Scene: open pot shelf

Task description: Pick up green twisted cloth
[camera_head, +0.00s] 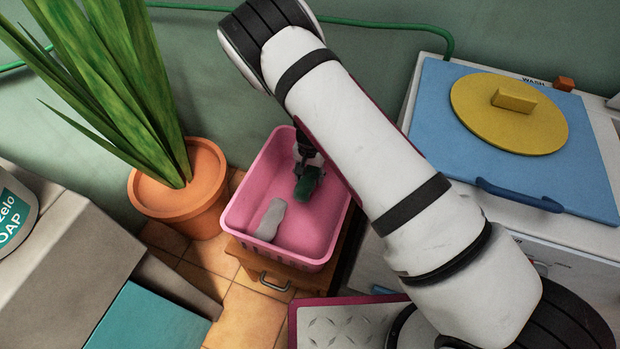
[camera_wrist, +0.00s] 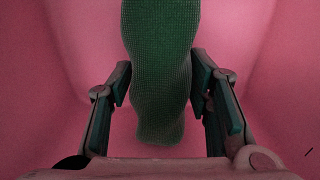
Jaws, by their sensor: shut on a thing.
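The green twisted cloth (camera_head: 308,183) is in my gripper inside the pink basket (camera_head: 237,211). In the wrist view the green cloth (camera_wrist: 160,70) hangs between the two fingers, with a knitted texture and a narrowed middle. My gripper (camera_wrist: 160,95) is shut on it, one finger on each side. In the head view my gripper (camera_head: 306,163) is partly hidden by my arm. Whether the cloth touches the basket floor, I cannot tell.
A grey cloth-like item (camera_head: 270,219) lies in the basket, left of the green cloth. The basket stands on a wooden drawer unit (camera_head: 270,275). A potted plant (camera_head: 180,195) stands left; a washer with a blue top (camera_head: 450,125) stands right.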

